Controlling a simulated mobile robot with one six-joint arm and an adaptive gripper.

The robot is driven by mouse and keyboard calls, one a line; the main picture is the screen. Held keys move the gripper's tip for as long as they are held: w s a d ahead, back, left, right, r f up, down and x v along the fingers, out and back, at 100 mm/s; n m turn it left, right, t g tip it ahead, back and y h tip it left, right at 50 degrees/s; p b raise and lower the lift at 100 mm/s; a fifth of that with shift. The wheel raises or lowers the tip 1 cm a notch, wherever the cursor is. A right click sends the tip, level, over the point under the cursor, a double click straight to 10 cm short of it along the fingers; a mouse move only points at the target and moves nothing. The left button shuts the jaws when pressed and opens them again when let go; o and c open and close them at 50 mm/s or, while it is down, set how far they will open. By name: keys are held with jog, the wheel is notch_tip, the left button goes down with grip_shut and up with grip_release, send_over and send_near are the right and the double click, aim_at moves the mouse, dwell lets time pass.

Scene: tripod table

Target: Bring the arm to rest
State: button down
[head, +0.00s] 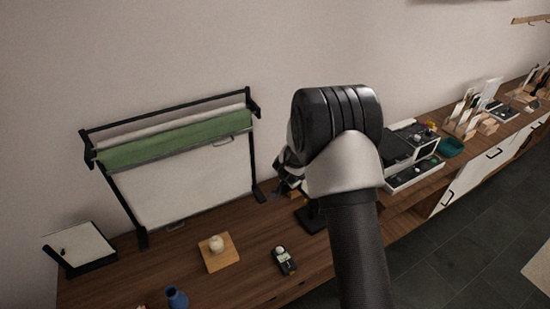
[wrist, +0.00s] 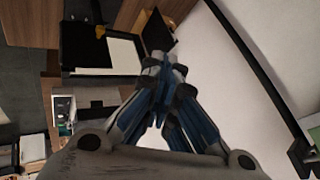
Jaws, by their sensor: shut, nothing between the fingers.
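My arm (head: 355,225) rises through the head view right of centre, with its dark ribbed joint at the top. My gripper (head: 284,182) shows only in part behind that joint, above the back of the wooden bench (head: 190,262). In the wrist view my gripper (wrist: 163,64) has its blue-and-grey fingers drawn together at the tips, with nothing between them. From the head view I cannot tell how far it is from the bench.
A black frame (head: 141,215) with a green roll (head: 175,139) stands left of my gripper. A wooden block with a pale ball (head: 217,244), a small dark meter (head: 284,260) and a blue vase (head: 176,298) are nearer. White-and-black equipment (head: 410,150) stands right of my arm.

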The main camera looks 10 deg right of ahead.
jog(key=s+a+r+n+y+b, duration=0.35)
jog(key=a+r, duration=0.25)
jog(key=r, duration=0.5)
jog(key=s+a+r+n+b, duration=0.2)
jog(key=s+r, duration=0.1)
jog(key=s, duration=0.3)
jog(key=s+a+r+n+b, duration=0.2)
jog(key=s, duration=0.4)
jog(key=s+d+f+n+g+b, duration=0.1)
jog(key=s+n+b, duration=0.1)
jog(key=s, duration=1.1)
jog(key=s+d+f+n+g+h+b, duration=0.1)
jog(key=s+n+b, duration=0.2)
jog(key=s, duration=0.9)
jog(key=shift+s+d+f+b, duration=0.25)
jog(key=shift+s+f+b, duration=0.1)
jog(key=shift+f, duration=0.05)
jog(key=c, duration=2.3)
grip_release()
